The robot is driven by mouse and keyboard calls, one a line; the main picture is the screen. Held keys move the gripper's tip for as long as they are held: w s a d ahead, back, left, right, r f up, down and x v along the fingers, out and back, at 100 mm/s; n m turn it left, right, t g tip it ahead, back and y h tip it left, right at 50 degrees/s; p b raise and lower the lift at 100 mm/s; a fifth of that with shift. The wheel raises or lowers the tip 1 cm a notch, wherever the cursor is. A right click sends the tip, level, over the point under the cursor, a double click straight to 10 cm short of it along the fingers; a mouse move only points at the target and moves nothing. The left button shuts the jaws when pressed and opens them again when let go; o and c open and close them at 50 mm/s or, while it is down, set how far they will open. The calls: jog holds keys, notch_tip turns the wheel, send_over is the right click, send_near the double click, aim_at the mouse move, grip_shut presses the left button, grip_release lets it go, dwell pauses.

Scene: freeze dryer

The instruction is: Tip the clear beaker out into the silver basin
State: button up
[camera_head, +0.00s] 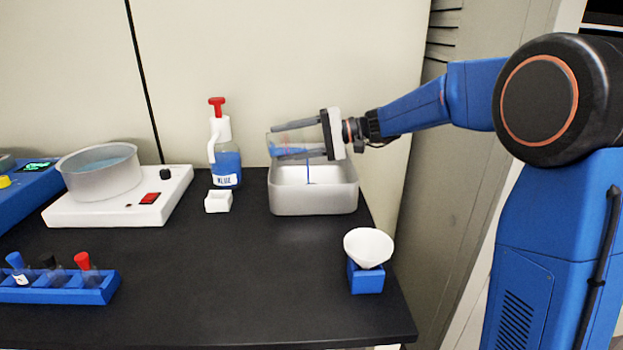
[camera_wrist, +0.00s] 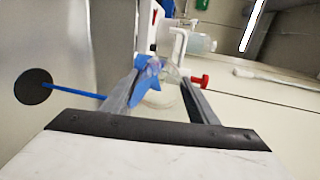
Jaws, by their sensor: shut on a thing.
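The clear beaker (camera_head: 277,143) is tilted onto its side above the silver basin (camera_head: 314,201) in the head view. Blue liquid shows inside it, and a thin blue stream falls from it into the basin. My gripper (camera_head: 297,140) is shut on the beaker, with one finger above and one below. In the wrist view the beaker (camera_wrist: 165,95) lies between the fingers of my gripper (camera_wrist: 163,95). There the blue stream runs left toward a dark round spot on the basin (camera_wrist: 60,45).
A blue-labelled wash bottle (camera_head: 227,166) with a red top and a small white dish (camera_head: 218,201) stand left of the basin. A white funnel on a blue block (camera_head: 366,279) stands in front. A hotplate with a pan (camera_head: 100,172) and a tube rack (camera_head: 60,288) are farther left. The table's middle is clear.

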jog(key=shift+d+r+y+p, duration=0.15)
jog(key=shift+d+r+y, duration=0.15)
jog(key=shift+y, duration=0.45)
jog(key=shift+d+r+y+p, duration=0.15)
jog(key=shift+r+y, duration=0.2)
jog(key=shift+y, duration=0.4)
dwell(1.0)
